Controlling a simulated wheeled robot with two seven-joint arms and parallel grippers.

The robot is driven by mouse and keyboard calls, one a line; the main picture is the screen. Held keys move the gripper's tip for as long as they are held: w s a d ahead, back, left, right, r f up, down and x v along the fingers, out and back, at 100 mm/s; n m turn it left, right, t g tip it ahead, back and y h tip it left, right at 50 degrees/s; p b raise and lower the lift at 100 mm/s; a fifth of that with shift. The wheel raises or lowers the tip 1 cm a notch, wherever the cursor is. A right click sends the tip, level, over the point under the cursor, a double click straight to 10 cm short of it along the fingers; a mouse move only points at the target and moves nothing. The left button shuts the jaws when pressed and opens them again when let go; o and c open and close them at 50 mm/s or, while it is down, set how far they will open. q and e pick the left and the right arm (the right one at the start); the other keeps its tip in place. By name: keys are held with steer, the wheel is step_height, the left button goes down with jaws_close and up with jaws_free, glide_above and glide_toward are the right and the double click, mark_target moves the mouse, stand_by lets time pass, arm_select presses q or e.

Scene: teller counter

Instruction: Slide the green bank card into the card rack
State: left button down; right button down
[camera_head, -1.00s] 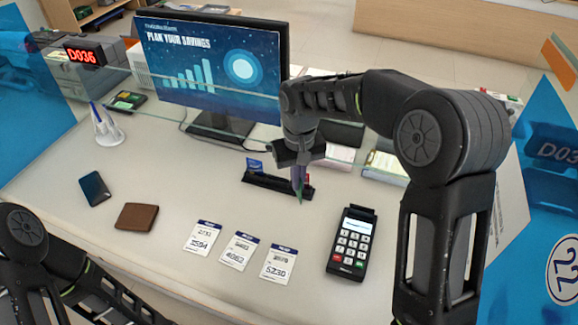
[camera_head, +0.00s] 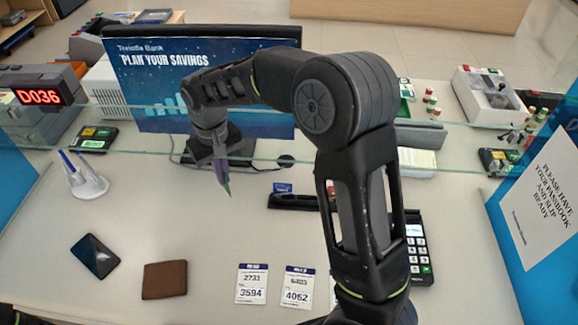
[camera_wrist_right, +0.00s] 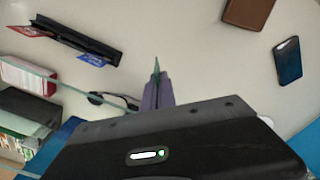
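My right gripper (camera_head: 224,178) is up to the left of the card rack, in front of the monitor, pointing down. Its purple fingers (camera_wrist_right: 158,92) are closed on the green bank card (camera_wrist_right: 156,66), of which only a thin edge shows past the tips. The card rack (camera_head: 292,201) is a low black bar on the counter, partly hidden by my right arm. It also shows at upper left in the right wrist view (camera_wrist_right: 76,38), apart from the card. A blue card (camera_head: 283,187) and a red card (camera_wrist_right: 27,31) stand in it. My left gripper is out of view.
A brown wallet (camera_head: 164,279), a dark phone (camera_head: 95,256) and number slips (camera_head: 252,284) lie at the front. A pen holder (camera_head: 86,180) stands left. A card terminal (camera_head: 418,250) is right, partly behind my arm. A glass screen and a monitor (camera_head: 150,85) stand behind.

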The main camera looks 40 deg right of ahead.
steer(key=shift+s+d+r, duration=0.1)
steer(key=shift+s+d, duration=0.05)
steer(key=s+d+f+m+p, duration=0.1)
steer(key=s+d+m, duration=0.3)
steer(key=d+m, duration=0.6)
steer(key=s+d+f+m+p, duration=0.2)
steer(key=d+m, duration=0.8)
steer(key=m, duration=0.6)
steer(key=s+f, duration=0.1)
steer(key=s, duration=0.1)
steer(key=shift+s+f, duration=0.3)
steer(key=shift+f, duration=0.1)
steer(key=shift+f, duration=0.15)
